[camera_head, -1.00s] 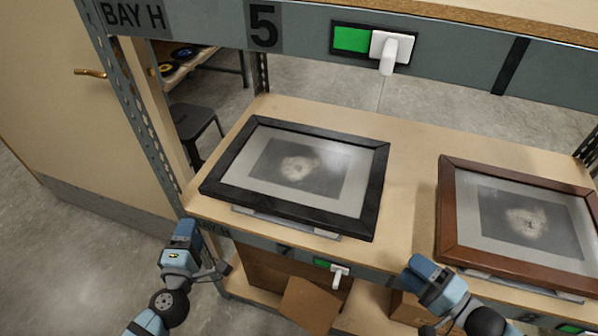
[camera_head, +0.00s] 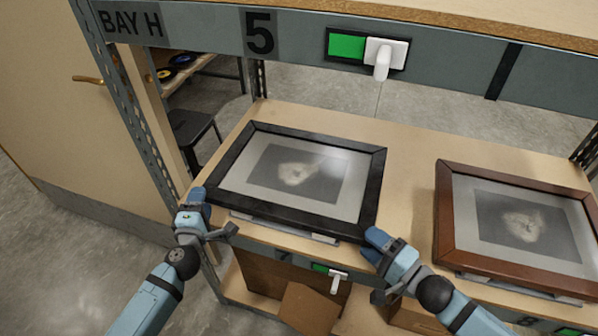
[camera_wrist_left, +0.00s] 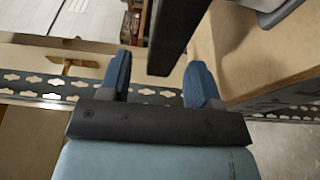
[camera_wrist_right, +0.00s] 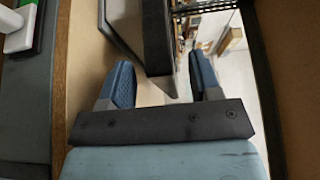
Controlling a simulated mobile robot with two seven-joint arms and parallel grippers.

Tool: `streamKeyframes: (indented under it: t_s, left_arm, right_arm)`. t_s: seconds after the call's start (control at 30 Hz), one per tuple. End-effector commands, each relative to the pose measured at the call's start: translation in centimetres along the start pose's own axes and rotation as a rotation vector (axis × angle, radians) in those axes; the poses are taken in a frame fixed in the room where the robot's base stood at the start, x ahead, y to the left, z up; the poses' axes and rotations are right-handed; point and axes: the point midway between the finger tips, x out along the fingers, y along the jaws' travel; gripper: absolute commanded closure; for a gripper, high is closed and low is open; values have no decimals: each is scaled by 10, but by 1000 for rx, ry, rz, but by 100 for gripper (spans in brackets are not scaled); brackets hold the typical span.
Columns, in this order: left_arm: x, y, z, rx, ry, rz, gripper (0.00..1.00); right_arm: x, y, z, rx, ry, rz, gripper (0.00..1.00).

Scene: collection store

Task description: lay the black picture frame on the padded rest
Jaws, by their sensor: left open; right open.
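The black picture frame (camera_head: 262,213), with a pale print behind glass, lies on the shelf, slightly raised on a light grey support (camera_head: 284,229) under its front side. My left gripper (camera_head: 194,203) is open at the frame's front left corner. In the left wrist view, the frame's dark edge (camera_wrist_left: 176,35) shows in the gap between the open fingers (camera_wrist_left: 158,80). My right gripper (camera_head: 378,246) is open at the front right corner. In the right wrist view, the edge (camera_wrist_right: 156,40) shows between its fingers (camera_wrist_right: 163,82). I cannot make out a padded rest.
A brown picture frame (camera_head: 447,226) lies to the right on the same shelf (camera_head: 408,170). A grey upper beam (camera_head: 215,32) with a white hook-like fitting (camera_head: 384,56) crosses above. Cardboard boxes (camera_head: 309,308) stand on the lower shelf. A post (camera_head: 135,110) rises at left.

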Motion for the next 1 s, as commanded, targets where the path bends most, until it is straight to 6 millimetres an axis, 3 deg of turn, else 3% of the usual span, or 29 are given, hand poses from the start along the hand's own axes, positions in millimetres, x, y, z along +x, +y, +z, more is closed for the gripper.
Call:
streamKeyframes:
  t_s: [0.23,0.6,0.83,0.87,1.0]
  left_arm:
    - [26,0,0,-1,0,0,43]
    - [29,0,0,-1,0,0,43]
    - [29,0,0,-1,0,0,95]
    - [29,0,0,-1,0,0,100]
    - [29,0,0,-1,0,0,100]
  right_arm:
    - [26,0,0,-1,0,-1,43]
    - [29,0,0,0,0,0,43]
    - [29,0,0,0,0,0,95]
    - [29,0,0,0,0,0,100]
    - [29,0,0,0,0,0,100]
